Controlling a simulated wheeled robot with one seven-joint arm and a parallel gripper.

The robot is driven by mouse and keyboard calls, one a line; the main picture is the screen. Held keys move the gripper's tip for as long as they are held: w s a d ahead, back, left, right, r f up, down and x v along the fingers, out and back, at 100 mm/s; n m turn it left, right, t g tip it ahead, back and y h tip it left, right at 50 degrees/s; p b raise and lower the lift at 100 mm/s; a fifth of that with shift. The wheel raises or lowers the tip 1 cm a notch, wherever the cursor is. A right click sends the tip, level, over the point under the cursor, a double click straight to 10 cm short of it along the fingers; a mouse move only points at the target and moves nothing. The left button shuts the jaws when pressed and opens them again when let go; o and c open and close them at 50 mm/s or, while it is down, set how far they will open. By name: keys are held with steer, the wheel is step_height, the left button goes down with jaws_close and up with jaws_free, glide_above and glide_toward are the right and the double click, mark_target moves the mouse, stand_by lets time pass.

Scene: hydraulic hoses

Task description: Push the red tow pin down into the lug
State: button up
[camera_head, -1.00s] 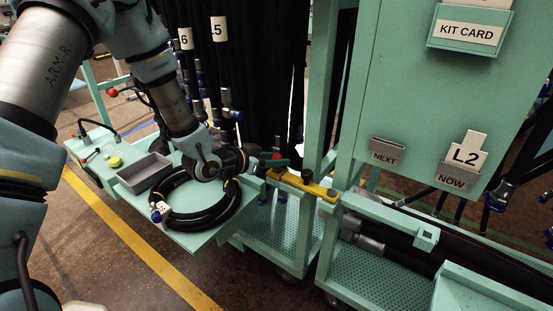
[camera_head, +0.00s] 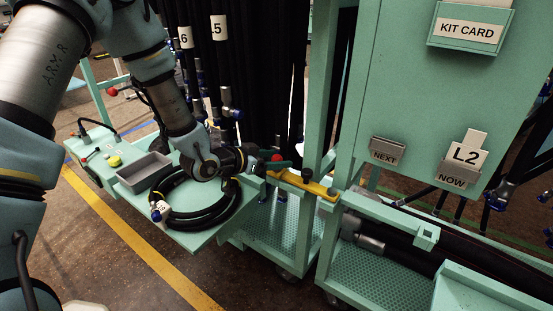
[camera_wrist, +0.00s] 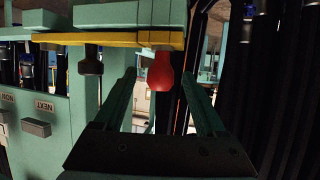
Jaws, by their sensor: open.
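The red tow pin (camera_head: 276,158) shows as a small red knob at the left end of the yellow bar (camera_head: 306,184). In the wrist view, which is upside down, the pin's red head (camera_wrist: 160,72) stands against the yellow bar (camera_wrist: 110,39). My gripper (camera_wrist: 160,80) is open, with one teal finger on each side of the red head and a gap on both sides. I cannot tell how deep the head lies between the fingertips. In the head view my gripper (camera_head: 272,164) reaches the pin from the left. The lug and the pin's shank are hidden.
A coiled black hose (camera_head: 205,218) and a grey tray (camera_head: 143,171) lie on the green shelf at left. Hanging hoses (camera_head: 265,80) stand behind. A green card panel (camera_head: 400,90) rises at right.

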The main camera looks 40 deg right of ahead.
steer(key=v, duration=1)
steer(key=shift+a+b, duration=0.2)
steer(key=shift+b, duration=0.15)
